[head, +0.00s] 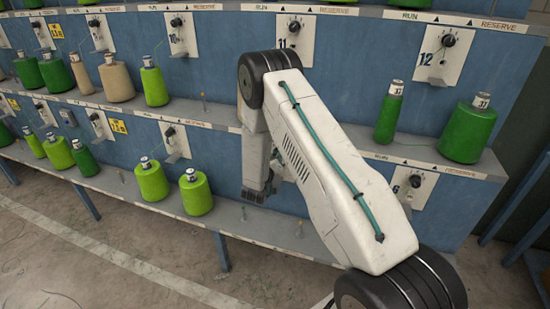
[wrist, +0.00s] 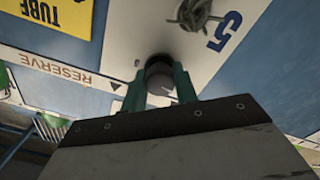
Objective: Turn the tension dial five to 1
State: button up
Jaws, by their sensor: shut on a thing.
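In the wrist view, the tension dial five (wrist: 159,72) is a dark round knob on a white plate (wrist: 130,58) marked with a blue 5. My gripper (wrist: 158,86) has its two green fingers closed on the knob, one on each side. The dial's pointer and scale cannot be read, because the fingers and the knob's angle hide them. In the head view, my gripper (head: 268,184) is at the lower row of the blue rack, mostly behind my arm. Dial five is hidden there.
In the head view, the lower shelf (head: 285,236) runs below my gripper. Green spools (head: 195,192) stand to the left. Dial six's plate (head: 411,188) is at the right, and dial eleven's plate (head: 294,38) is above. A grey coiled part (wrist: 200,14) is near the knob.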

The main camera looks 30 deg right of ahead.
jog(key=shift+s+f, duration=0.15)
jog(key=shift+f, duration=0.05)
jog(key=o, duration=1)
jog(key=shift+r, duration=0.1)
jog(key=v, duration=0.7)
jog(key=shift+s+a, duration=0.25)
jog(key=shift+a, duration=0.05)
